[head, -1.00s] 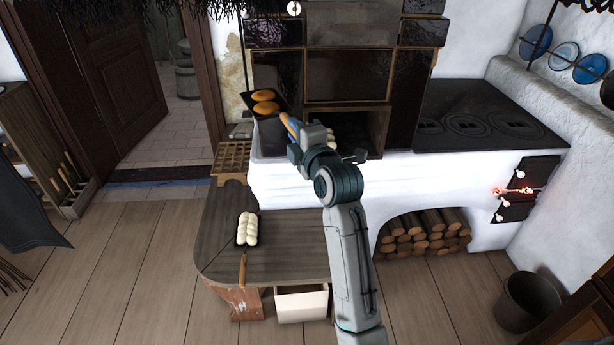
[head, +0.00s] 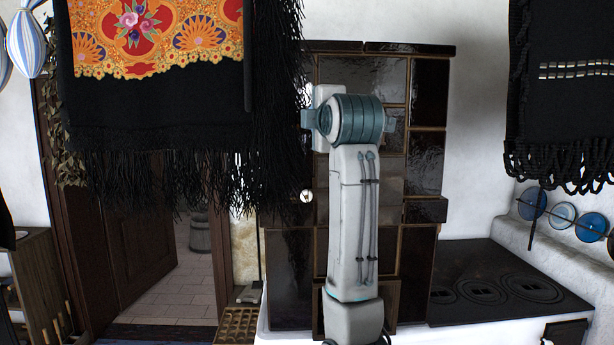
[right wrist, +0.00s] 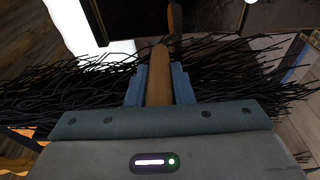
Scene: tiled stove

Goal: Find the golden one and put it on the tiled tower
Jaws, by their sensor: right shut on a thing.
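The tiled tower (head: 428,95), with dark brown glossy tiles and a dark ledge on top, stands at the middle of the head view, partly behind my raised right arm. In the right wrist view my right gripper (right wrist: 159,80) is shut on a round wooden handle (right wrist: 159,72). A thinner dark part (right wrist: 174,18) continues away beyond the handle. The handle's far end and anything on it are hidden. In the head view the right gripper's fingers are hidden behind my arm. No golden thing shows now. My left gripper is not in view.
A black fringed cloth with an orange flowered panel (head: 155,35) hangs at left, its fringe close to my right arm. Black fringe strands (right wrist: 60,90) cross the right wrist view around the gripper. Another fringed cloth (head: 560,90) hangs at right. The black stove top (head: 500,280) lies lower right.

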